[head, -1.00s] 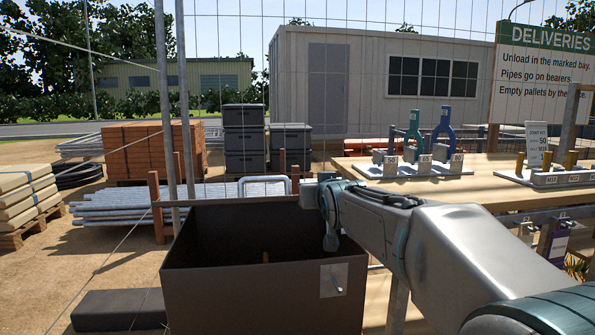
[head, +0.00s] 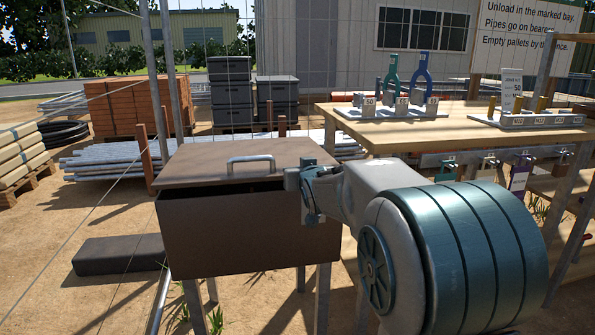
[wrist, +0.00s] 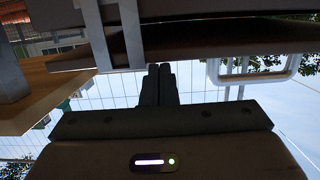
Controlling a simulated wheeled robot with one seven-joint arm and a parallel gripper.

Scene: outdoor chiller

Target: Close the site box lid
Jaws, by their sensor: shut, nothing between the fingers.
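The brown site box (head: 235,238) stands on legs in the head view. Its lid (head: 210,165), with a metal bar handle (head: 250,162), lies almost flat over it. A narrow dark gap shows between the lid's front edge and the box wall. My gripper (wrist: 160,70) is shut and empty in the wrist view, its fingertips close to a brown edge. Whether they touch it I cannot tell. The handle also shows there, to the right (wrist: 252,72). In the head view my wrist is at the box's front right corner, and the fingertips cannot be made out.
A wooden workbench (head: 395,140) with tool stands is behind and to the right of my arm. Metal pipes (head: 105,160) and bricks (head: 130,108) lie behind the box. A dark block (head: 118,255) lies on the ground at left. A wire fence crosses the view.

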